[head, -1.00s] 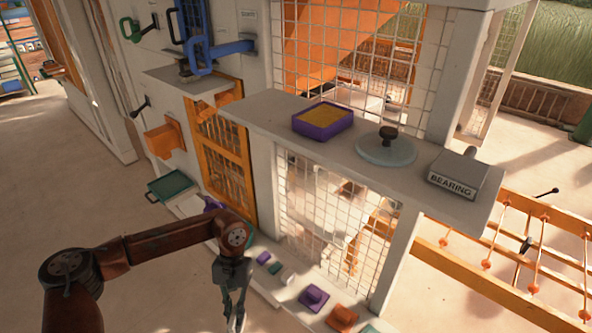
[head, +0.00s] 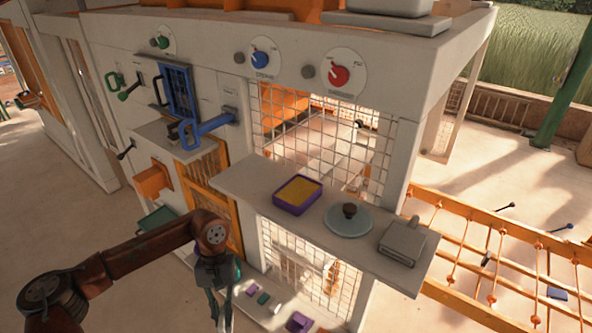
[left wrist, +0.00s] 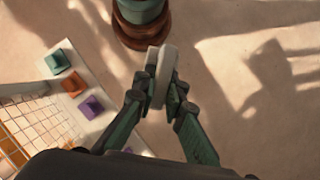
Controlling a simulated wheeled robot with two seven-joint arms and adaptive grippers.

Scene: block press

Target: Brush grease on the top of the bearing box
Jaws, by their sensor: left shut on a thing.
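The bearing box (head: 402,241) is a grey block at the right end of the pale shelf (head: 258,205), with a small knob at its back. No lettering can be read on it now. A purple tray (head: 292,208) with yellow-orange filling, possibly the grease, sits at the left of the shelf. My left gripper (head: 222,308) is in front of and below the shelf, left of the tray and apart from it. In the left wrist view it is shut on a pale grey piece (left wrist: 158,78); I cannot tell whether this is the brush. My right gripper is out of view.
A round lid (head: 348,222) with a dark knob lies between tray and box. A blue handle (head: 208,124) juts from the wall. Coloured blocks, including a purple one (left wrist: 91,107), stand on a low ledge. An orange frame (head: 480,250) stands at right. Floor before the panel is clear.

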